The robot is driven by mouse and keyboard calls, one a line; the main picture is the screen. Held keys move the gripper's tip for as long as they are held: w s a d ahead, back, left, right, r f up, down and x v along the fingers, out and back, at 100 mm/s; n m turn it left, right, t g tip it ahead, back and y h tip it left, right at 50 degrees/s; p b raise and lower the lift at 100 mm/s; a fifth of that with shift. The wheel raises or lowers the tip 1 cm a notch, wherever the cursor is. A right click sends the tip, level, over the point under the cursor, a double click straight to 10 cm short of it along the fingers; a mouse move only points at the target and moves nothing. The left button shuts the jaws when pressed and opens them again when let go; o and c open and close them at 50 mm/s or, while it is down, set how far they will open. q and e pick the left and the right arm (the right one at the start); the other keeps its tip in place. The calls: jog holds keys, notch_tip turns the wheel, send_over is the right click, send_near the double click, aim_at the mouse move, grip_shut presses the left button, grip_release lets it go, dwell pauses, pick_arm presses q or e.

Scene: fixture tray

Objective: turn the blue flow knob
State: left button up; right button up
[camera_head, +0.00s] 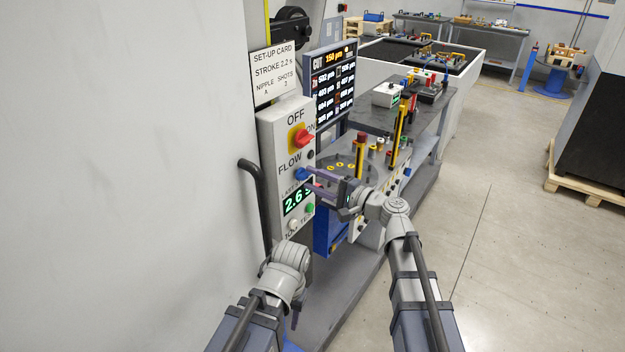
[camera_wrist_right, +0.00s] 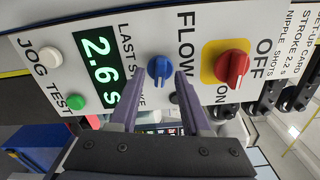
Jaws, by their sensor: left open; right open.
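The blue flow knob (camera_head: 302,174) is on the pale control panel (camera_head: 284,137), below the word FLOW. In the right wrist view the blue knob (camera_wrist_right: 159,70) shows whole, its white pointer mark near its middle. My right gripper (camera_head: 312,187) is open at the panel. In the right wrist view its two purple fingers (camera_wrist_right: 156,86) stand on either side of the knob's lower end, with gaps visible. I cannot tell whether they reach past its face. My left gripper (camera_head: 296,312) is low, below the panel and away from the knob, mostly hidden by its wrist.
The red OFF/ON switch (camera_wrist_right: 234,68) on its yellow plate is beside the knob. On the other side are the green 2.6 s display (camera_wrist_right: 101,72), a green TEST button (camera_wrist_right: 77,101) and a white JOG button (camera_wrist_right: 50,54). A black handle (camera_head: 253,178) stands left of the panel.

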jog(key=v, duration=0.7)
jog(key=shift+a, duration=0.1)
jog(key=s+a+f+n+g+h, duration=0.3)
jog(key=s+a+f+n+g, duration=0.15)
jog(key=s+f, duration=0.3)
jog(key=s+a+f+n+g+h, duration=0.4)
jog(key=s+f+g, duration=0.15)
jog(key=f, duration=0.35)
jog(key=s+d+f+n+h, duration=0.4)
jog(key=s+d+f+h, duration=0.1)
jog(key=s+d+h, duration=0.2)
jog(key=shift+s+d+f+n+g+h, duration=0.3)
jog(key=shift+s+n+g+h, duration=0.1)
jog(key=shift+s+h, duration=0.55)
jog(key=shift+w, duration=0.1)
